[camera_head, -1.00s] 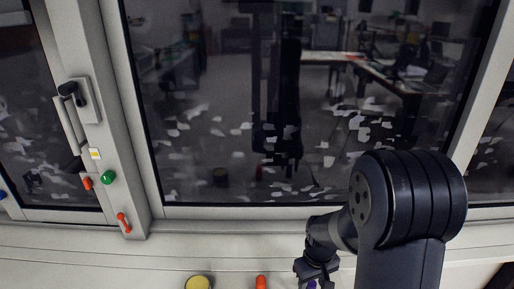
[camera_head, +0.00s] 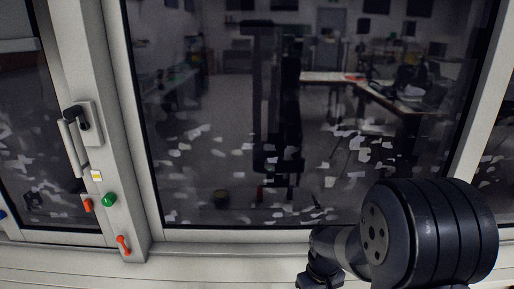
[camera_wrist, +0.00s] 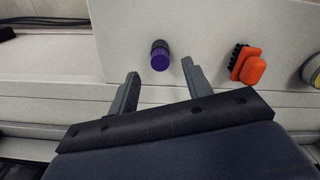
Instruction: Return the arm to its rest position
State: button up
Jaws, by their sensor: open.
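My gripper (camera_wrist: 160,78) is open and empty in the wrist view, its two fingers spread apart. A purple knob (camera_wrist: 159,57) on a dark stem shows just beyond the fingers, between their tips in the picture, on the pale panel. I cannot tell how far it is from the fingertips. In the head view my dark arm (camera_head: 430,235) stands at the lower right, with its wrist end (camera_head: 320,272) at the bottom edge. The gripper fingers are out of that view.
A large window (camera_head: 220,130) fills the head view. Its left post carries a handle (camera_head: 73,140), a green button (camera_head: 109,200) and red levers (camera_head: 123,244).

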notch_tip(320, 180, up, 7)
jog(key=p, duration=0.1)
notch_tip(320, 180, down, 11)
jog(key=shift+r+b, duration=0.1)
jog(key=shift+b, duration=0.95)
notch_tip(320, 180, up, 9)
jog(key=p, duration=0.7)
jog(key=shift+m, duration=0.9)
jog(key=shift+w+r+p, duration=0.7)
jog(key=shift+w+p, duration=0.25)
jog(key=shift+p, duration=0.4)
jog(key=shift+w+r+p, duration=0.65)
jog(key=shift+w+p, duration=0.25)
jog(key=shift+p, duration=0.45)
jog(key=shift+s+f, duration=0.1)
